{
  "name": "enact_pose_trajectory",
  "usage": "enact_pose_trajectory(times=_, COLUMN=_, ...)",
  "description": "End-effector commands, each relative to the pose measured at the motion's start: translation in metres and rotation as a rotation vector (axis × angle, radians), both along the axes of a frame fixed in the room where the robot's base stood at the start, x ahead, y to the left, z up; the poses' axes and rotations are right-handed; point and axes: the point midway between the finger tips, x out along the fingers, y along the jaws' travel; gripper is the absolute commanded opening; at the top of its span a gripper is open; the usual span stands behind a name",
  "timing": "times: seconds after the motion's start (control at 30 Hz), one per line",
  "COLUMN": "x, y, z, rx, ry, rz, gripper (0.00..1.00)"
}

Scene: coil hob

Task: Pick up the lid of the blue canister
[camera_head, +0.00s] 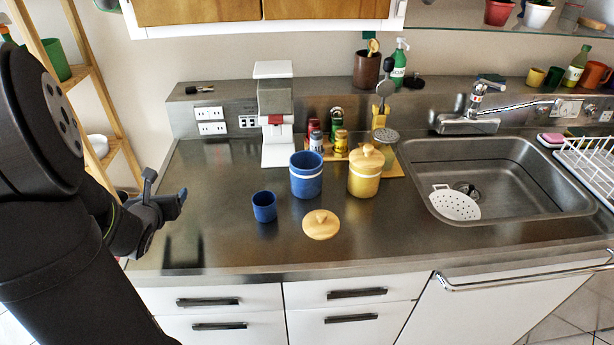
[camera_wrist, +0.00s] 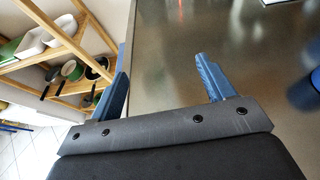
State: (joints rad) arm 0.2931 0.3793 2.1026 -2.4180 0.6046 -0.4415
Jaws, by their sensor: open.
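The blue canister (camera_head: 306,178) stands open, without a lid on it, near the middle of the steel counter. A round wooden lid (camera_head: 321,224) with a knob lies flat on the counter in front of it, to its right. A yellow canister (camera_head: 365,174) with a wooden lid on top stands to the right. A small blue cup (camera_head: 264,206) stands to the left of the loose lid. My gripper (camera_head: 167,196) is open and empty over the left end of the counter, well left of the lid. Its blue fingers (camera_wrist: 162,82) are spread apart in the wrist view.
The steel counter (camera_head: 215,235) is clear between my gripper and the blue cup. A white coffee machine (camera_head: 275,115), spice jars (camera_head: 315,140) and a sink (camera_head: 500,180) stand behind and right. A wooden shelf (camera_wrist: 70,45) is beside the counter's left edge.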

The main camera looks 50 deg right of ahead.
Motion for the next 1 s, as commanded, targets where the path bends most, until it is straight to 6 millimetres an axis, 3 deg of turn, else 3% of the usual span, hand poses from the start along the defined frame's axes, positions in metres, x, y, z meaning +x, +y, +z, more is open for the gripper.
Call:
enact_pose_trajectory(times=0.03, x=0.0, y=0.0, z=0.0, rx=0.0, ry=0.0, rz=0.0, gripper=0.85)
enact_pose_trajectory(times=0.1, x=0.0, y=0.0, z=0.0, rx=0.0, ry=0.0, rz=0.0, gripper=0.99)
enact_pose_trajectory(times=0.37, x=-0.001, y=-0.004, z=0.001, rx=0.005, ry=-0.008, rz=-0.015, gripper=1.0)
enact_pose_trajectory(times=0.47, x=-0.006, y=-0.023, z=0.009, rx=0.029, ry=-0.052, rz=-0.098, gripper=1.0)
enact_pose_trajectory(times=0.53, x=-0.016, y=-0.049, z=0.019, rx=0.062, ry=-0.113, rz=-0.211, gripper=1.0)
enact_pose_trajectory(times=0.67, x=-0.05, y=-0.11, z=0.041, rx=0.147, ry=-0.277, rz=-0.506, gripper=1.0)
enact_pose_trajectory(times=0.8, x=-0.1, y=-0.167, z=0.058, rx=0.241, ry=-0.47, rz=-0.842, gripper=1.0)
enact_pose_trajectory(times=1.0, x=-0.18, y=-0.218, z=0.07, rx=0.373, ry=-0.752, rz=-1.306, gripper=1.0)
